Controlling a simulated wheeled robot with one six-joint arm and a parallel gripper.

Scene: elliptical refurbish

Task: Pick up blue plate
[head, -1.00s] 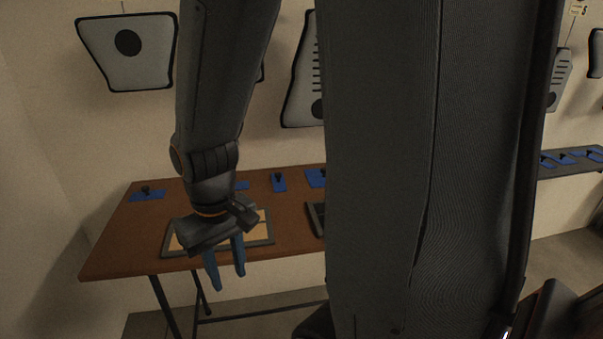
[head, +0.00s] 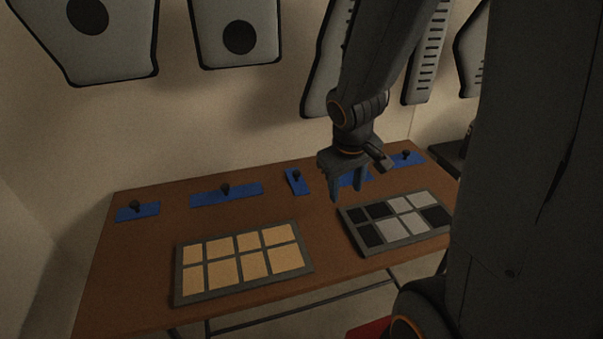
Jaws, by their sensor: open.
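Several flat blue plates with dark knobs lie along the back of the brown table: a small one at the far left (head: 150,211), a long one (head: 245,191), a short one turned end-on (head: 292,187), one partly hidden behind my gripper (head: 347,181), and one at the right (head: 415,161). I cannot tell which one the task means. My gripper (head: 347,194) points down with its fingers apart and empty. In the picture it overlaps the partly hidden plate; I cannot tell its height over the table.
A tray with tan squares (head: 178,272) lies at the table's (head: 115,275) front left. A tray with black and grey squares (head: 352,236) lies to its right. Grey panels (head: 238,60) hang on the wall behind. Bare table lies between the plates and trays.

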